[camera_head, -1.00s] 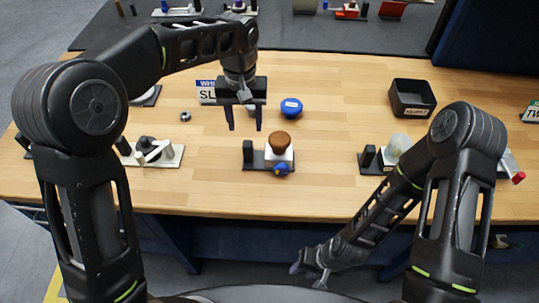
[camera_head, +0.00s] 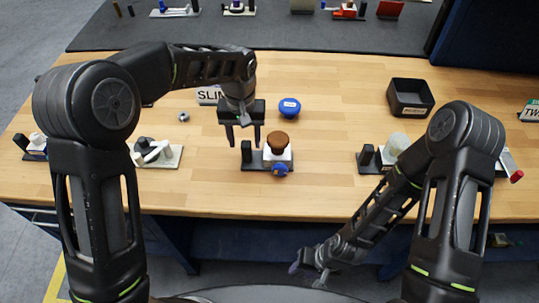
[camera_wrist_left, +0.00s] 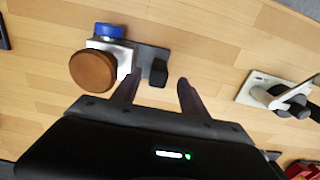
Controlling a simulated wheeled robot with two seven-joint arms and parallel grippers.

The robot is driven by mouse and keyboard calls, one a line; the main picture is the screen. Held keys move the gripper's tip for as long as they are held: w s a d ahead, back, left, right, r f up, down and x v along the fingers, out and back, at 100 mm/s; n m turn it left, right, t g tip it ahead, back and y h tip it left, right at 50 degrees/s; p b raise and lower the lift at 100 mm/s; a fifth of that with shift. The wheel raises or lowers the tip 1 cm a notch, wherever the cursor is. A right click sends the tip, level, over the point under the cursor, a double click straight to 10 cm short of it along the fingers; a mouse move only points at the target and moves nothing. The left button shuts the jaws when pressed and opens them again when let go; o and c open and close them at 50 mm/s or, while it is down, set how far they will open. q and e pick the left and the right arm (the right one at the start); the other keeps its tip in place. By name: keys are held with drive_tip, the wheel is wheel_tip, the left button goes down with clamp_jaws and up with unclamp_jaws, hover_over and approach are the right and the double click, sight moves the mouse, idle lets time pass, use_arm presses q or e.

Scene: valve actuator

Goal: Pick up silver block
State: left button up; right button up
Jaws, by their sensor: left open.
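A silver-white block (camera_head: 278,156) with a brown round knob (camera_head: 278,141) on top and a blue cap (camera_head: 280,170) at its front sits on a dark base plate. A black upright post (camera_head: 246,151) stands on the same plate, to its left. In the left wrist view the silver block (camera_wrist_left: 122,60) is partly covered by the knob (camera_wrist_left: 93,71). My left gripper (camera_head: 243,145) is open and empty, pointing down over the post. In the left wrist view its fingers (camera_wrist_left: 158,84) lie to either side of the post's line. My right gripper (camera_head: 308,268) hangs low in front of the table; its fingers are unclear.
A blue round cap (camera_head: 289,107) lies behind the block. A black tray (camera_head: 410,98) stands at the back right. Other fixtures sit left (camera_head: 158,154) and right (camera_head: 372,158). Bare wood lies between the fixtures.

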sight(247, 150)
use_arm(q)
drive_tip(key=shift+d+f, duration=0.1)
drive_tip(key=shift+f, duration=2.5)
clamp_jaws()
